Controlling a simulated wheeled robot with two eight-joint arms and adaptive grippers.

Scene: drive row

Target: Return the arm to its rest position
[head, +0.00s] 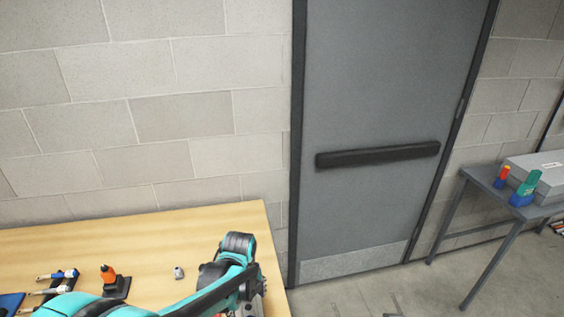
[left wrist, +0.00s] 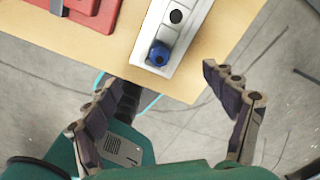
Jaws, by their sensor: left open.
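My left arm (head: 150,303) is teal and black, comes in from the left in the head view and reaches over the front of a wooden table (head: 150,228). Its gripper end is mostly cut off by the bottom edge there. In the left wrist view my left gripper (left wrist: 161,76) is open, its dark fingers wide apart with nothing between them. My right gripper is out of view.
On the table stand an orange-topped tool (head: 108,274), a small grey cylinder (head: 178,273) and blue-and-white tools (head: 57,275). A red case (left wrist: 88,12) lies near the strip. A grey door (head: 385,90) and a grey side table (head: 478,178) are to the right.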

